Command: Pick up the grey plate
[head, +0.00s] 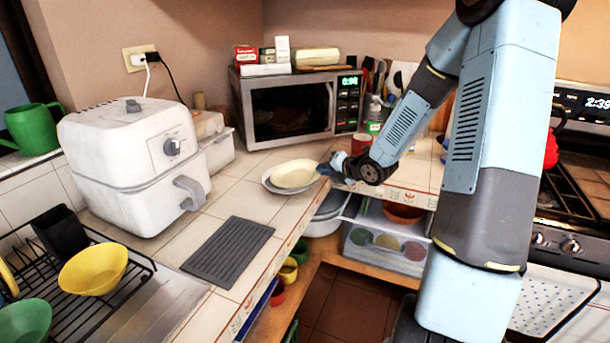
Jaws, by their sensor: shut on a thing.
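The grey plate (268,187) is on the tiled counter near its front edge, in front of the microwave. A cream-yellow plate (294,173) lies on top of it and covers most of it, leaving a rim showing at the left and front. My gripper (325,170) reaches in from the right and is shut at the plates' right edge. The fingertips are small here and hide that part of the rims, so how the grey plate sits between them is hard to see.
A microwave (290,108) stands behind the plates. A white air fryer (135,165) stands to the left. A dark grey ribbed mat (228,252) lies in front on the counter. A dish rack with a yellow bowl (93,269) is at lower left.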

